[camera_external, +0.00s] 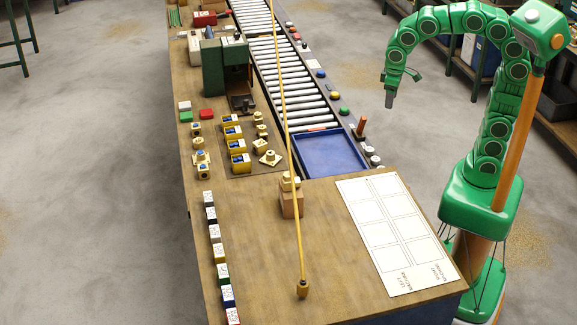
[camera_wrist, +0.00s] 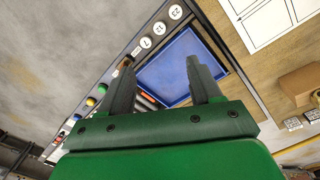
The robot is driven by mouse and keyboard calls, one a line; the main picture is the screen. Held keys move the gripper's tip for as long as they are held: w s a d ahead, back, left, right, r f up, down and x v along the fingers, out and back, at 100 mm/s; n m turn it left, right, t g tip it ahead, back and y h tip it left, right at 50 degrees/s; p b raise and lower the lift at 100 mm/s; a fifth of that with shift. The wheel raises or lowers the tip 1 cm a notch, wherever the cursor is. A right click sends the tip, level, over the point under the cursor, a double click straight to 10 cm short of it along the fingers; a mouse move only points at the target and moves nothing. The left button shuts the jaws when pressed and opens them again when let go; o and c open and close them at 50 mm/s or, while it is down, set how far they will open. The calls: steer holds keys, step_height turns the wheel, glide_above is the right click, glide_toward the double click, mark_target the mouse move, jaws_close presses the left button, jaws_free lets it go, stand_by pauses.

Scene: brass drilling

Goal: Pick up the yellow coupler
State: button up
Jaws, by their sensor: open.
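Several yellow, brass-coloured fittings (camera_external: 262,131) stand on the workbench beside yellow bins (camera_external: 239,160). More such fittings with blue parts (camera_external: 201,157) stand left of the bins. I cannot tell from the picture which of these is the yellow coupler. None of them shows clearly in the wrist view. My gripper (camera_wrist: 160,72) is open, with nothing between its dark green fingers. In the external view my gripper (camera_external: 389,99) hangs in the air right of the conveyor, well apart from the fittings. The wrist view looks past the fingers to the blue tray (camera_wrist: 158,86).
A roller conveyor (camera_external: 280,60) runs behind the blue tray, edged with coloured buttons. A green machine (camera_external: 213,68) stands on the bench. A yellow line (camera_external: 290,165) ends at a brass weight (camera_external: 303,289). A wooden block (camera_external: 291,203) and white marked sheet (camera_external: 385,230) are nearer.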

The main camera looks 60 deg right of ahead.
steer(key=w+a+f+n+t, duration=0.1)
steer(key=w+a, duration=0.6)
steer(key=a, duration=0.6)
steer(key=w+a+n+t, duration=0.1)
steer(key=w+a, duration=0.5)
steer(key=a, duration=0.7)
steer(key=n+t+y, duration=0.1)
steer(key=n+y, duration=0.3)
steer(key=n, duration=0.1)
glide_above(306, 282)
steer(key=s+d, duration=0.1)
step_height(306, 282, down, 13)
steer(key=shift+s, duration=0.2)
steer(key=shift+a+f, duration=0.1)
steer(key=shift+f, duration=0.2)
steer(key=shift+x, duration=3.65)
steer(key=shift+s, duration=0.1)
steer(key=c, duration=1.1)
